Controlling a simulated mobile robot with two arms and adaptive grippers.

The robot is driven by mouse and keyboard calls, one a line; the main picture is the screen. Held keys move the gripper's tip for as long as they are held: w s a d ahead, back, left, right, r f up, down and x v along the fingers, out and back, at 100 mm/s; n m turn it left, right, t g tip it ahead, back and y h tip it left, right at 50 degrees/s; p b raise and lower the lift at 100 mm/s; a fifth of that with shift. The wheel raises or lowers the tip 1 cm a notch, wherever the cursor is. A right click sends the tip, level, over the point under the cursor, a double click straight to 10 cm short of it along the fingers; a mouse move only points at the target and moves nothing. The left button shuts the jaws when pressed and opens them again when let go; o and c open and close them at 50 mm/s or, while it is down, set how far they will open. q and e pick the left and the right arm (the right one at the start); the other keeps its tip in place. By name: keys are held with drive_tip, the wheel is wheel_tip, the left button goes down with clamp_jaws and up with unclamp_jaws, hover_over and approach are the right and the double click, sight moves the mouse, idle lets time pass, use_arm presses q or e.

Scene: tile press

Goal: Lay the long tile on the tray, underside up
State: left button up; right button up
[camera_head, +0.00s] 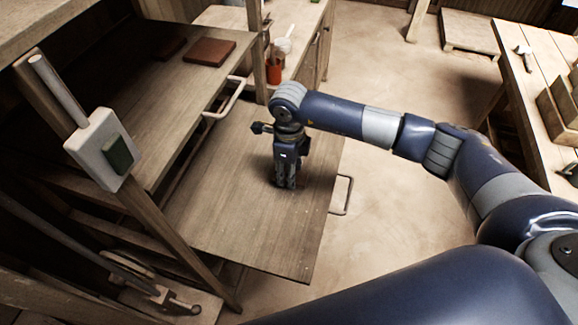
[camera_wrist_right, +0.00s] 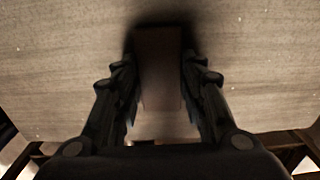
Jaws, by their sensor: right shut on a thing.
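My right gripper (camera_head: 286,184) points down over the lower pulled-out wooden tray (camera_head: 245,235), near its middle. In the right wrist view, a dark brown long tile (camera_wrist_right: 162,70) lies between the two fingers of the gripper (camera_wrist_right: 160,100), which is shut on it. In the head view the tile is hidden by the gripper. I cannot tell which face of the tile is up, or whether it touches the tray. The tray surface around the gripper is bare. My left gripper is not in view.
An upper wooden board (camera_head: 150,90) with a metal handle (camera_head: 226,97) carries a reddish-brown square tile (camera_head: 209,52). A post with a white box (camera_head: 98,148) stands at left. An orange cup (camera_head: 273,72) stands behind. The lower tray's handle (camera_head: 346,196) faces open floor.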

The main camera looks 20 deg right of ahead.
drive_tip(key=shift+f, duration=0.1)
drive_tip(key=shift+f+b, duration=0.25)
drive_tip(key=shift+b, duration=0.25)
drive_tip(key=shift+c, duration=0.6)
drive_tip(key=o, duration=1.4)
drive_tip(key=shift+r, duration=0.1)
drive_tip(key=shift+c, duration=0.2)
drive_tip(key=shift+r+p, duration=0.4)
drive_tip(key=shift+r, duration=0.1)
wheel_tip(320, 180, up, 12)
drive_tip(key=b, duration=0.4)
drive_tip(key=shift+f, duration=0.2)
